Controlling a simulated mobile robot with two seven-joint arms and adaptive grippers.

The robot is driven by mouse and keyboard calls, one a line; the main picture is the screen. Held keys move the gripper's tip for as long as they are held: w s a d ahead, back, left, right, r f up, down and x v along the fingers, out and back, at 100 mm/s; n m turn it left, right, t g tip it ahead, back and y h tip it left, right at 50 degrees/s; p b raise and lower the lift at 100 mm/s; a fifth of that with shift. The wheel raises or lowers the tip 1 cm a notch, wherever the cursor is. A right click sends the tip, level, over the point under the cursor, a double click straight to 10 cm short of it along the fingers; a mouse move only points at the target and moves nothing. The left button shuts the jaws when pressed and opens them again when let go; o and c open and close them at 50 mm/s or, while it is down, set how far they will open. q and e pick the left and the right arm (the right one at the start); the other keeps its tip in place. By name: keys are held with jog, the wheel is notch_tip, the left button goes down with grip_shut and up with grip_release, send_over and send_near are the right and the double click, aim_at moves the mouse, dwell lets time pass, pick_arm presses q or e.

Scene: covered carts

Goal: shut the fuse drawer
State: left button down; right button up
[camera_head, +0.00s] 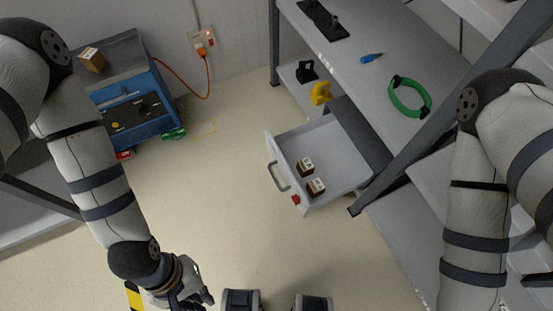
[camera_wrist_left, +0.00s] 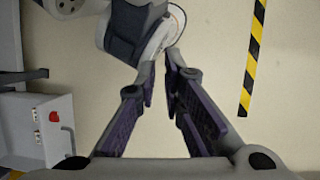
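The grey fuse drawer (camera_head: 283,157) is pulled out from under the shelf unit in the head view. It has a bar handle (camera_head: 277,178) on its front and a red piece (camera_head: 296,199) at the near front corner. My right gripper is out of frame.
A shelf unit with a grey post (camera_head: 400,155) stands over the drawer, holding a green ring (camera_head: 409,97) and a screwdriver (camera_head: 370,58). A blue cabinet (camera_head: 150,118) with an orange cable stands at the left. The floor before the drawer is clear.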

pick_arm(q)
jog(key=w+d+f+n+t+h+b, duration=0.1)
jog(key=w+d+f+n+b, duration=0.15)
jog(key=w+f, duration=0.2)
jog(key=w+d+f+n+h+b, duration=0.1)
jog(key=w+f+n+b, duration=0.15)
jog(key=f, duration=0.35)
jog(key=w+a+f+n+t+h+b, duration=0.2)
jog(key=w+n+t+b, duration=0.3)
jog(key=w, duration=1.1)
jog(key=w+a+f+n+t+h+b, duration=0.15)
jog(key=w+n+b, duration=0.6)
jog(key=w, duration=0.85)
jog(key=b, duration=0.4)
send_near(278, 157)
notch_tip(278, 157, down, 3)
jog(key=d, duration=0.1)
jog(key=w+d, duration=0.1)
jog(key=d, duration=0.1)
jog(key=shift+w+f+t+y+b, duration=0.2)
jog(key=shift+w+t+y+b, duration=0.1)
jog(key=shift+b, duration=0.1)
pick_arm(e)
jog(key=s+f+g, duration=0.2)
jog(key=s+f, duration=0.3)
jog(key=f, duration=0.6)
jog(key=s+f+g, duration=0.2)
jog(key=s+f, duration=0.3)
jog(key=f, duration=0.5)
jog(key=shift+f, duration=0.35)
